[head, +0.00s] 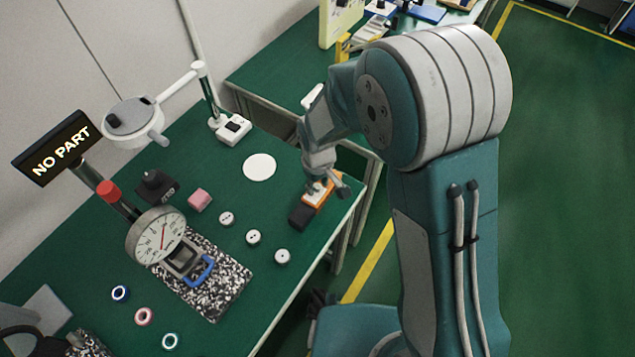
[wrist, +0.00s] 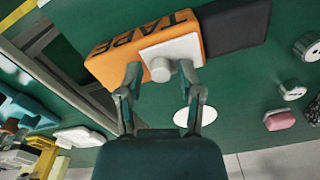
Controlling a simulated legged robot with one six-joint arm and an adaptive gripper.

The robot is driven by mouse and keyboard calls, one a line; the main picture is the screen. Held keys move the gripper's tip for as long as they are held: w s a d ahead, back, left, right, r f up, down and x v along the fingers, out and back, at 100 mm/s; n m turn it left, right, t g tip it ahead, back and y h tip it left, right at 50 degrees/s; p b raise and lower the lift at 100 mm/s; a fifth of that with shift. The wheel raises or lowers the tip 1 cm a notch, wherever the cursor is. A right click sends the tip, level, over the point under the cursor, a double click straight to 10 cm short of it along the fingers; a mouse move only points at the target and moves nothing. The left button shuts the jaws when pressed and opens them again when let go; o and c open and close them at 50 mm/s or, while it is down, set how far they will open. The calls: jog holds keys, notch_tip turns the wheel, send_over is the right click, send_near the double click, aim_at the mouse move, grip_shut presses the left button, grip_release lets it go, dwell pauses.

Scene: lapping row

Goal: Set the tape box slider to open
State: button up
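The tape box (wrist: 105,64) is orange with TAPE in dark letters and a dark section (wrist: 235,27) at one end. It lies near the right edge of the green table, and shows partly behind my gripper in the head view (head: 333,186). Its white slider (wrist: 172,48) has a round knob (wrist: 160,70) and sits on the orange part, away from the outer end of the dark section. My gripper (wrist: 161,78) is open over the box, its two fingertips apart on either side of the knob. I cannot tell whether either finger touches it.
Several white round parts (head: 253,237) and a pink block (head: 200,200) lie left of the box. A white disc (head: 259,167) lies behind. A dial gauge (head: 156,235) stands on a speckled plate (head: 235,283). A NO PART sign (head: 58,150) stands at the left.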

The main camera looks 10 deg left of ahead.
grip_shut()
jog(key=shift+w, duration=0.1)
jog(key=w, duration=0.1)
jog(key=w+d, duration=0.1)
jog(key=w, duration=0.1)
jog(key=w+d, duration=0.1)
jog(key=shift+w, duration=0.4)
jog(key=o, duration=0.5)
grip_release()
